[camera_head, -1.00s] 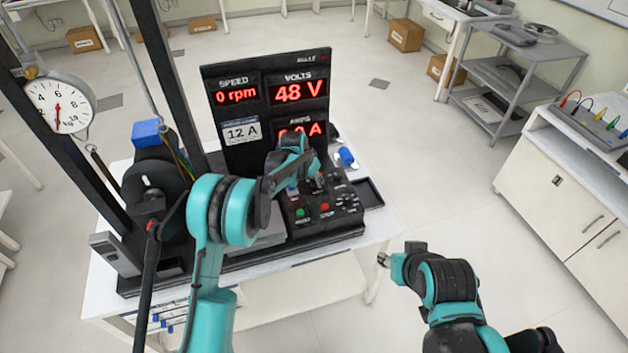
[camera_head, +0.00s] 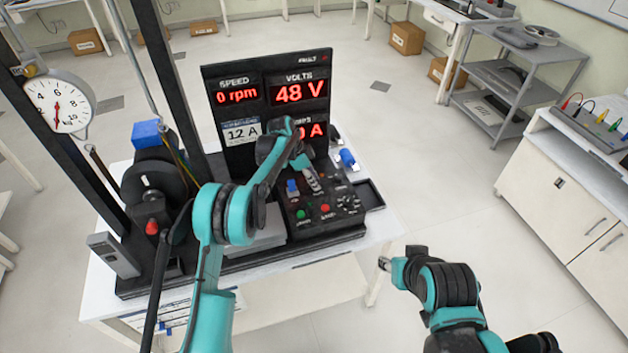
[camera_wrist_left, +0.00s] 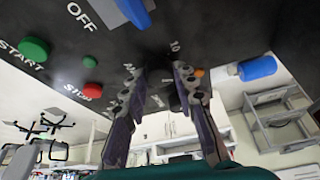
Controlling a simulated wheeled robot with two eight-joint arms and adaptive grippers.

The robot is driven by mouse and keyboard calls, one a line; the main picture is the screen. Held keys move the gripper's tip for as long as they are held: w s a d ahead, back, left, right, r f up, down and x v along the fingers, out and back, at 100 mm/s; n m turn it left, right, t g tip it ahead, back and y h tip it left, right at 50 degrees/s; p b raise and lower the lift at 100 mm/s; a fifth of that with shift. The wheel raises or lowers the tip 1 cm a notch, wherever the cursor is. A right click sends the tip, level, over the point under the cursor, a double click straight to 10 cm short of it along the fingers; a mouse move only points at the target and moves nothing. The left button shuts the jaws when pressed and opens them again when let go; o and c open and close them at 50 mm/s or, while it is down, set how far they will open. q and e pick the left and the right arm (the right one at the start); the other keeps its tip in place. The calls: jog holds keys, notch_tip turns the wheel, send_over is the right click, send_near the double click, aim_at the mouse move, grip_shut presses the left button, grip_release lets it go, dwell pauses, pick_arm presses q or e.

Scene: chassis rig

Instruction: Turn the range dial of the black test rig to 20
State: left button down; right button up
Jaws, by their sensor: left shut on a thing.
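The black test rig (camera_head: 265,170) stands on a white table, with a sloped control panel in front of its display. The panel's green START button (camera_head: 301,214), red STOP button (camera_head: 325,208) and blue switch (camera_head: 292,187) show. My left gripper (camera_head: 318,187) is down at the panel. In the left wrist view its fingers (camera_wrist_left: 157,73) straddle the dark range dial (camera_wrist_left: 160,78), right of STOP, and are shut on it. A "10" mark shows beside the fingertips; the dial's pointer is hidden. My right gripper (camera_head: 384,262) hangs right of the table; its jaws are too small to read.
The display reads 0 rpm and 48 V; my arm partly covers the amps. A round scale (camera_head: 58,105) hangs at the left by a black post. A blue knob (camera_head: 347,158) sticks out at the rig's right, near a dark tray (camera_head: 369,193). Floor right of the table is clear.

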pick_arm(q)
jog(key=shift+m, duration=0.6)
jog(key=c, duration=1.2)
grip_release()
jog(key=v, duration=1.2)
jog(key=shift+w, duration=0.3)
